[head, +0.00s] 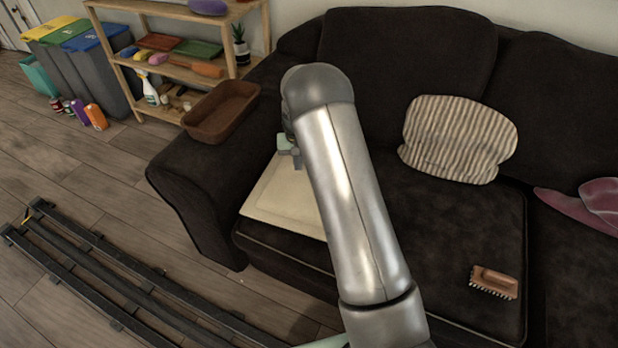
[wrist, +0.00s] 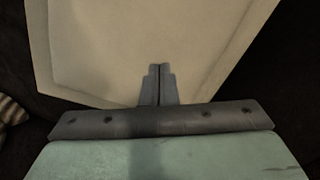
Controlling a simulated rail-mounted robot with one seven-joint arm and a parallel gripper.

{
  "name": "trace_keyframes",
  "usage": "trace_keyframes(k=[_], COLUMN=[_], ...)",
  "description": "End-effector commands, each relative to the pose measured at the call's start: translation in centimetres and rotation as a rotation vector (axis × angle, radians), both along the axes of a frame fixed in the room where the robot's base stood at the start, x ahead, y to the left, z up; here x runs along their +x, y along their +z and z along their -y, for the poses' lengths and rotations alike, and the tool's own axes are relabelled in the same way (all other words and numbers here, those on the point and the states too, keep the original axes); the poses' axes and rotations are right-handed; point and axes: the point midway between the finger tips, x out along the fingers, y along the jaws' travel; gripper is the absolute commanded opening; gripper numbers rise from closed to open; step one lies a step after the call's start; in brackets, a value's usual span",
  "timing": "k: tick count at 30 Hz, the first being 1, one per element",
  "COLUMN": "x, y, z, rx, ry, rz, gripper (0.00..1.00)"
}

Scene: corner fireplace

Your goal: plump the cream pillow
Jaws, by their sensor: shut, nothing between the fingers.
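The cream pillow (head: 288,204) lies flat on the left seat of the dark sofa, partly hidden behind my arm in the head view. In the wrist view the cream pillow (wrist: 150,40) fills most of the upper part, with a raised border line along its edges. My gripper (wrist: 159,68) is shut and empty, its fingertips seen against the pillow's surface. I cannot tell whether they touch it.
A striped cushion (head: 459,138) leans on the sofa (head: 400,45) back. A brown tray (head: 221,109) rests on the left armrest. A wooden shelf (head: 180,60) stands behind.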

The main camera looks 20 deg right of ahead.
Motion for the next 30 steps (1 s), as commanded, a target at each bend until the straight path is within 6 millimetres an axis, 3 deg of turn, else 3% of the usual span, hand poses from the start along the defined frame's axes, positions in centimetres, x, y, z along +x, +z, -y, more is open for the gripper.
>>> trace_keyframes(k=[15, 30], x=[0.0, 0.0], y=[-0.1, -2.5], z=[0.0, 0.0], rx=[0.000, 0.000], ry=[0.000, 0.000], rz=[0.000, 0.000], gripper=[0.00, 0.00])
